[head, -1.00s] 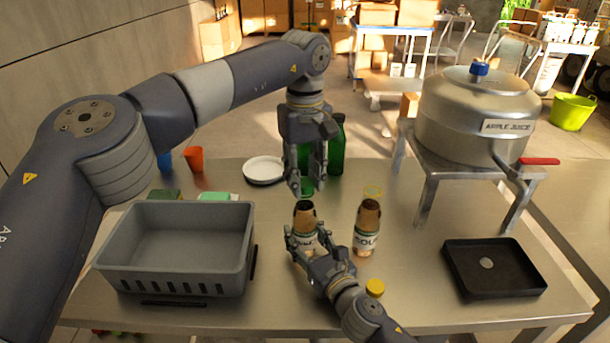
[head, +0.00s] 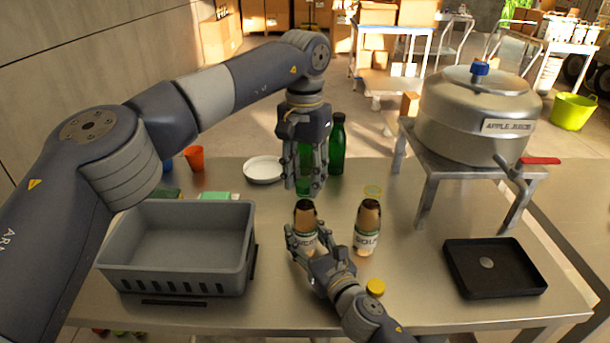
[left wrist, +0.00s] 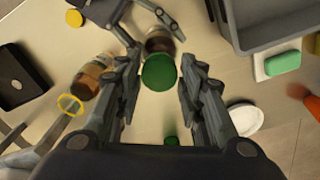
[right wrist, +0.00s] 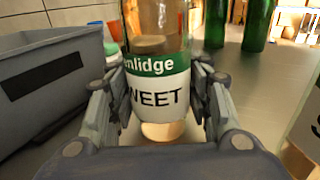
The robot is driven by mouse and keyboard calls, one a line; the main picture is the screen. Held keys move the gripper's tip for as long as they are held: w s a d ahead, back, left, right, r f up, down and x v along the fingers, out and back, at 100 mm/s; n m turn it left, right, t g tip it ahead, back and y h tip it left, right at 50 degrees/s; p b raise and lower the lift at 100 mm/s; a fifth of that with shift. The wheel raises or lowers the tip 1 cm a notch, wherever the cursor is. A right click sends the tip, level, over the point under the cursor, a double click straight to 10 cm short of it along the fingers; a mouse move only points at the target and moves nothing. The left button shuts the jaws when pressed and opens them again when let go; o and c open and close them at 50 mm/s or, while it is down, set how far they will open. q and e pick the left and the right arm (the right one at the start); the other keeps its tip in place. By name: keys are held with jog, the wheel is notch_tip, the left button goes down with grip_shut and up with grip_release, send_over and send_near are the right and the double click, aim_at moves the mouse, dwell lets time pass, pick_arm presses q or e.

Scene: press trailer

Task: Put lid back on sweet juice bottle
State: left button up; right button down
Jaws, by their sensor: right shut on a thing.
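A sour bottle (head: 367,232) with a yellow rim stands close on the right. A yellow lid (head: 375,287) lies in front. A grey crate (head: 180,270) is left, a black tray (head: 495,285) right. Green bottles (head: 337,148) and a white plate (head: 264,170) are behind.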

pick_arm(q)
jog(key=shift+o, duration=0.2)
jog(key=shift+r, duration=2.25)
jog(key=shift+c, duration=0.4)
